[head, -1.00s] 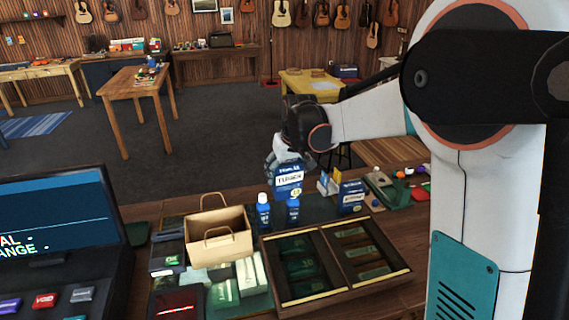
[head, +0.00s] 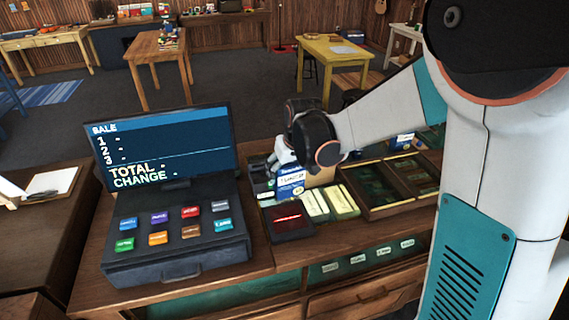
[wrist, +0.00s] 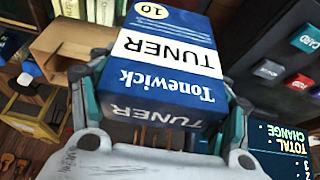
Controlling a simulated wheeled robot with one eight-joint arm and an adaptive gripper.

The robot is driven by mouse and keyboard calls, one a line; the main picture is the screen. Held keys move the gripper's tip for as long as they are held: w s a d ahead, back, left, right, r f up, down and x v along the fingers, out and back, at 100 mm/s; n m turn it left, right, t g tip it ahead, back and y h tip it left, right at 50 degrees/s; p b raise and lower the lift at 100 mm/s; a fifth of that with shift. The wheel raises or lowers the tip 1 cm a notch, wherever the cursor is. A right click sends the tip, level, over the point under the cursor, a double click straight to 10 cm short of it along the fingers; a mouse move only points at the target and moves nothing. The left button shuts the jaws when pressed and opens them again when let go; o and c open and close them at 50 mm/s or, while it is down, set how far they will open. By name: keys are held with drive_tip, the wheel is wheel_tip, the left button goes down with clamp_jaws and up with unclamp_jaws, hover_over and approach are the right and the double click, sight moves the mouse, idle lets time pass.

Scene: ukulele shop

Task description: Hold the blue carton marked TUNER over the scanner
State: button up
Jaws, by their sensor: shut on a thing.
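The blue and white TUNER carton (head: 291,184) is held upright by my gripper (head: 287,158) in the head view. In the wrist view the carton (wrist: 165,65) fills the middle, with a finger on each side. The scanner (head: 289,221) is a dark box with a glowing red line on the counter. In the head view the carton shows just behind and above the scanner. I cannot tell how high the carton is or whether it is directly over the red line. The scanner is not clearly seen in the wrist view.
The till (head: 178,233) with its lit screen (head: 165,147) stands left of the scanner; its item lines are blank. Pale green boxes (head: 327,204) and a wooden display tray (head: 378,213) are to the right. The paper bag (head: 321,176) is partly hidden behind the carton.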

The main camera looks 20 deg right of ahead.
drive_tip(key=shift+s+a+f, duration=0.1)
wheel_tip(320, 180, down, 9)
drive_tip(key=b, duration=0.6)
idle(0.3)
wheel_tip(320, 180, up, 9)
drive_tip(key=p, duration=0.6)
